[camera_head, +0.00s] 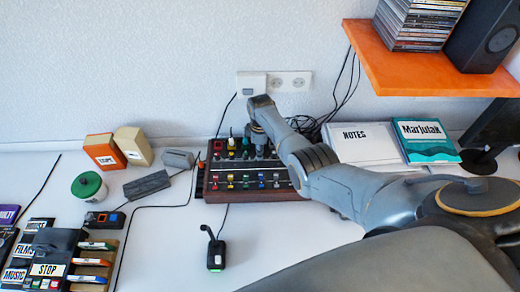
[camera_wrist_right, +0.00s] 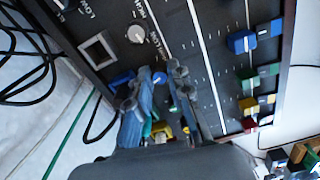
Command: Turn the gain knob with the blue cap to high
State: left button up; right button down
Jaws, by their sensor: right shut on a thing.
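The mixer (camera_head: 258,196) is a dark box with wooden edges and rows of coloured knobs and faders, standing on the white desk. My right gripper (camera_head: 257,128) comes down on its back row from above. In the right wrist view my right gripper (camera_wrist_right: 160,80) has its two fingers close together at the panel, with blue showing between and beside the fingertips. Green and yellow caps show between the fingers lower down. My left gripper is not in view.
A white knob (camera_wrist_right: 136,34) and coloured faders, such as a blue one (camera_wrist_right: 242,41), are near the fingers. Black cables (camera_head: 306,126) lie behind the mixer. A notes box (camera_head: 360,142) stands to the right, under an orange shelf (camera_head: 425,72). A black gadget (camera_head: 216,254) lies in front.

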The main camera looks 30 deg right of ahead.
jog(key=m, duration=0.6)
jog(key=shift+p, duration=0.4)
jog(key=m, duration=0.5)
jog(key=shift+m, duration=0.4)
jog(key=m, duration=0.5)
jog(key=shift+m+p, duration=0.3)
jog(key=m, duration=0.5)
jog(key=shift+m, duration=0.4)
jog(key=shift+a, duration=0.1)
jog(key=c, duration=1.2)
grip_release()
